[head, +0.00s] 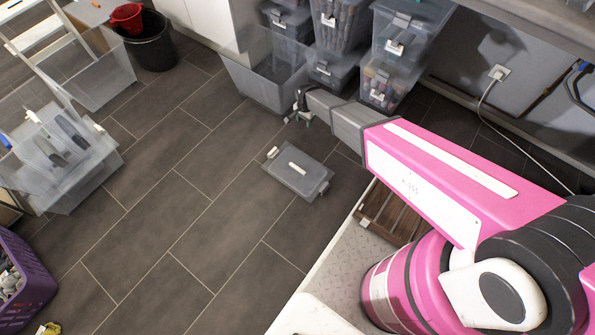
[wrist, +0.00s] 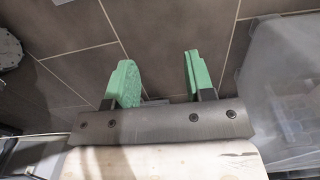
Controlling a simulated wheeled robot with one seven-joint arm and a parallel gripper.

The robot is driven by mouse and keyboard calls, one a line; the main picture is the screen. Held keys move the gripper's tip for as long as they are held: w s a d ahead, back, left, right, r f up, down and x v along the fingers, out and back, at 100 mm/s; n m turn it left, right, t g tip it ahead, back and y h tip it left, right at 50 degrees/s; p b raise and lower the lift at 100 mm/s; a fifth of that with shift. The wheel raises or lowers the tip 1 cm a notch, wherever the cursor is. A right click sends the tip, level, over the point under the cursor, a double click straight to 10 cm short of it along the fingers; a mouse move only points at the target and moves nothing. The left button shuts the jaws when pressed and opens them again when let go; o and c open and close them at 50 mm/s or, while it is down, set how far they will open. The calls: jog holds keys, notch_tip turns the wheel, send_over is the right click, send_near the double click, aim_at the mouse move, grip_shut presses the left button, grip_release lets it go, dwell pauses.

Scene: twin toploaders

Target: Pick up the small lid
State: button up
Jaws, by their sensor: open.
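A flat, translucent grey lid (head: 285,183) with a pale strip on top and clips at its ends lies on the dark tiled floor, in the middle of the head view. It is the only loose lid I can make out on the floor. My gripper (head: 302,117) is beyond the lid, up and slightly right of it in the picture, near the clear bins. In the wrist view my gripper (wrist: 158,70) has its two green fingers apart with floor tiles between them. A small pale patch shows low between the fingers; I cannot tell what it is.
An empty clear bin (head: 262,75) and stacked filled bins (head: 337,68) stand just behind my gripper. Clear boxes (head: 85,165), a purple crate (head: 22,255) and a black bucket (head: 152,48) are on the left. The floor left of the lid is open.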

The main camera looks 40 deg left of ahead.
jog(key=s+a+f, duration=0.8)
jog(key=s+a, duration=0.2)
jog(key=s, duration=0.2)
send_over(273, 150)
notch_tip(273, 150, down, 5)
jog(key=shift+w+f, duration=0.15)
jog(key=shift+f, duration=0.05)
jog(key=shift+s+f, duration=0.15)
jog(key=shift+f, duration=1.2)
jog(key=shift+s+f, duration=0.15)
jog(key=shift+f, duration=1.2)
grip_shut()
